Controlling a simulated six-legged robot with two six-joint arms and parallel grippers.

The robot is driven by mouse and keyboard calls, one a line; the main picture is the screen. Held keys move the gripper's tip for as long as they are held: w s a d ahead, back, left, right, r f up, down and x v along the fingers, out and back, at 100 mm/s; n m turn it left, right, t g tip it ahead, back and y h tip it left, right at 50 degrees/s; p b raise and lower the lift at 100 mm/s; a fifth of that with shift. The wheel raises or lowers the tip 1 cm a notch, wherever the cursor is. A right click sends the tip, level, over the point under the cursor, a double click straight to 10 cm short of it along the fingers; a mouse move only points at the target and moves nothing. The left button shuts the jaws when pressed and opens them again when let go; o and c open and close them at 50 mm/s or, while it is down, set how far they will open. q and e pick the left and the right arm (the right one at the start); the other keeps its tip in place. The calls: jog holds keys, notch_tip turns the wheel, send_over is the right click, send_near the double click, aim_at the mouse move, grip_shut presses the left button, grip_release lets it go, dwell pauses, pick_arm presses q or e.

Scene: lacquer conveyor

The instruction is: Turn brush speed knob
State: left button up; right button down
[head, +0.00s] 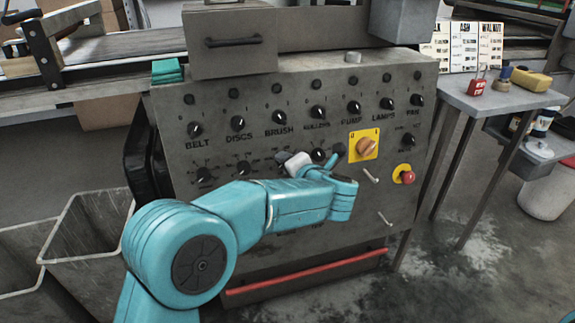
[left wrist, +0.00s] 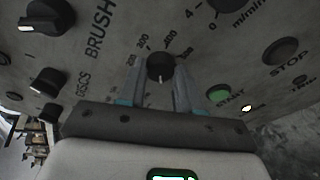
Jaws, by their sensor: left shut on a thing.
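The brush speed knob (left wrist: 161,68) is a round black knob with a white pointer line and a printed number scale around it in the left wrist view. Its pointer line points toward the bottom of that picture. My left gripper (left wrist: 161,75) has a finger on each side of the knob and is shut on it. In the head view my left gripper (head: 281,157) is at the panel's second knob row, below the BRUSH label, and hides most of the knob. My right gripper is not in view.
The grey control panel (head: 225,145) holds several other knobs close by. A green START button (left wrist: 218,92) and a dark STOP button (left wrist: 282,50) are near the fingers. A yellow-backed rotary switch (head: 366,145) and a red emergency button (head: 407,177) are to the right.

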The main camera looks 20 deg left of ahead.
pick_arm(q)
jog(key=o, duration=1)
jog(key=p+v, duration=0.4)
jog(key=v, duration=1.2)
jog(key=shift+s+d+r+p, duration=0.1)
jog(key=shift+p, duration=0.25)
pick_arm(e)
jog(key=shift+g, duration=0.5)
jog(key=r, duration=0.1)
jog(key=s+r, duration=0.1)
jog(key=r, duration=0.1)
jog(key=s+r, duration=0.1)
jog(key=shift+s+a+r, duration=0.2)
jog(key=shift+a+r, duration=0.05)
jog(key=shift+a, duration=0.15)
